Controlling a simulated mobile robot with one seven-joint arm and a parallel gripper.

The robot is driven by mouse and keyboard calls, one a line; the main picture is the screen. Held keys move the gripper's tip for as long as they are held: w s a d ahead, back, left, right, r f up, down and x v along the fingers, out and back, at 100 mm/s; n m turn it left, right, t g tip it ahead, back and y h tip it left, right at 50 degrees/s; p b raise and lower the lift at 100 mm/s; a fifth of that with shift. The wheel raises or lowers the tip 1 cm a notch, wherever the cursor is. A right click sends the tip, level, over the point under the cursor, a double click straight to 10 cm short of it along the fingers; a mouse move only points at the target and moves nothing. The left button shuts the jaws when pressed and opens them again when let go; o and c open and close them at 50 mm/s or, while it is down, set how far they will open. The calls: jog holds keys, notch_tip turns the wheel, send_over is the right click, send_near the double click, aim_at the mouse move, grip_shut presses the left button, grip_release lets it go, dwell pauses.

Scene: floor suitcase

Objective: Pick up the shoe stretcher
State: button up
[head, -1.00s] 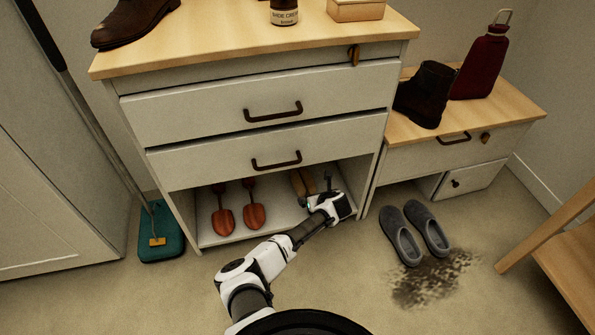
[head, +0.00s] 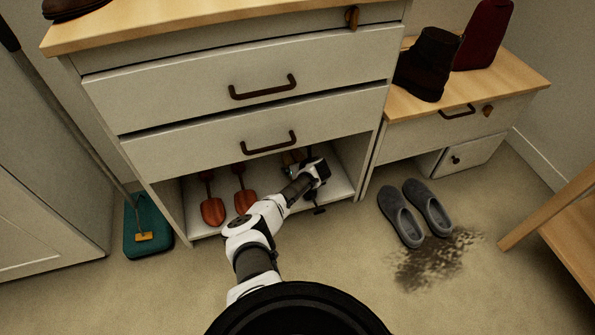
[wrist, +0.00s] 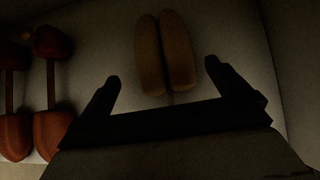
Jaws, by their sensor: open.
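In the wrist view a brown, two-part wooden piece (wrist: 165,52), which looks like the shoe stretcher, lies on the shelf with a narrow gap between its halves. My gripper (wrist: 162,76) is open, with one finger on each side of its near end, and nothing is visibly held. Whether the fingers are down at its height is hard to tell in the dark. In the head view my gripper (head: 312,182) is inside the low open compartment and mostly hides the brown piece (head: 289,157).
Two red-orange shoe trees (head: 227,202) lie left of my gripper on the shelf (head: 205,226). A drawer (head: 220,142) hangs above, and the compartment's right wall (head: 352,160) is close. Grey slippers (head: 414,212) and a dirt patch (head: 435,262) are on the floor at right.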

jog(key=b+x, duration=0.3)
jog(key=x, duration=0.1)
jog(key=shift+d+f+b, duration=0.15)
jog(key=shift+d+b, duration=0.15)
jog(key=shift+w+a+f+b, duration=0.25)
jog(key=shift+w+f+b, duration=0.1)
jog(key=shift+w+b, duration=0.15)
jog(key=shift+r, duration=0.1)
jog(key=c, duration=1.4)
